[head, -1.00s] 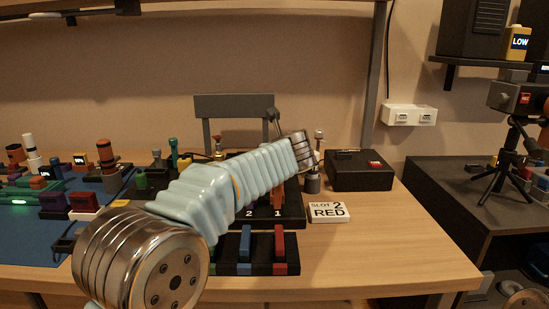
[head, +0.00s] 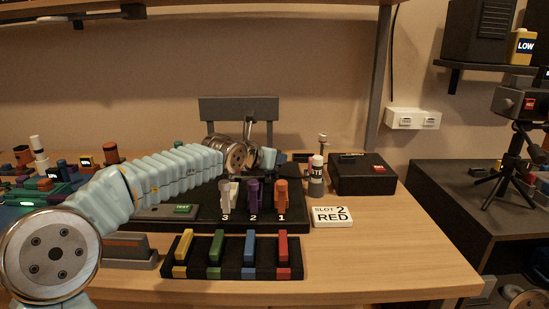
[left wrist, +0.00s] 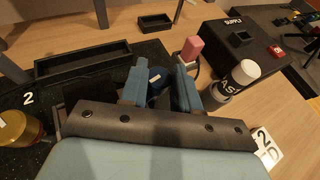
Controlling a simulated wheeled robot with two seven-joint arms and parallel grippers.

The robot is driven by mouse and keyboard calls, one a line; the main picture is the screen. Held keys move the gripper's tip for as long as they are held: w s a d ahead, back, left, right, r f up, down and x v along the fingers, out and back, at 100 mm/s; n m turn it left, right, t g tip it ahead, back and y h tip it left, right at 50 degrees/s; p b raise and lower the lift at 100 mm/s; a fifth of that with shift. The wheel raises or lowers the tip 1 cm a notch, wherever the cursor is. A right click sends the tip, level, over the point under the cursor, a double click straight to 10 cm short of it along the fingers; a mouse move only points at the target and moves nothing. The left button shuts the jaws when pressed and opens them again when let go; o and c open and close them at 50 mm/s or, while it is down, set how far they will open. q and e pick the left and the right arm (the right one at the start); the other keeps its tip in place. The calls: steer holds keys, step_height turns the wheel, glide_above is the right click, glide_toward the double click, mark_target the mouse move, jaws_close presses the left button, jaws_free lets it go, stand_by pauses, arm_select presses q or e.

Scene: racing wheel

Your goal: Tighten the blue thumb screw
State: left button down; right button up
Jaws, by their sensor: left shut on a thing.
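The blue thumb screw (left wrist: 157,76) shows in the left wrist view as a dark blue round head with a pale mark, between my two blue fingers. My left gripper (left wrist: 158,88) is shut on it, and the fingers hide part of its sides. In the head view my left gripper (head: 280,158) is at the back right of the black board (head: 205,222), behind the orange clip. The screw cannot be made out there, as the wrist and fingers cover it. My right gripper is not in view.
White, purple (head: 253,194) and orange (head: 281,194) clips stand on the board. A rack of coloured bars (head: 232,262) lies in front. A white-capped bottle (head: 317,178), a black supply box (head: 361,175) and a "SLOT 2 RED" sign (head: 332,216) are at the right. The right front table is clear.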

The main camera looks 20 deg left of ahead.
arm_select(q)
steer(key=shift+a+f+m+g+h, duration=0.15)
steer(key=shift+m+g+h, duration=0.15)
steer(key=shift+m+h, duration=0.15)
stand_by(0.3)
steer(key=c, duration=0.8)
jaws_free()
steer(key=shift+y, duration=0.45)
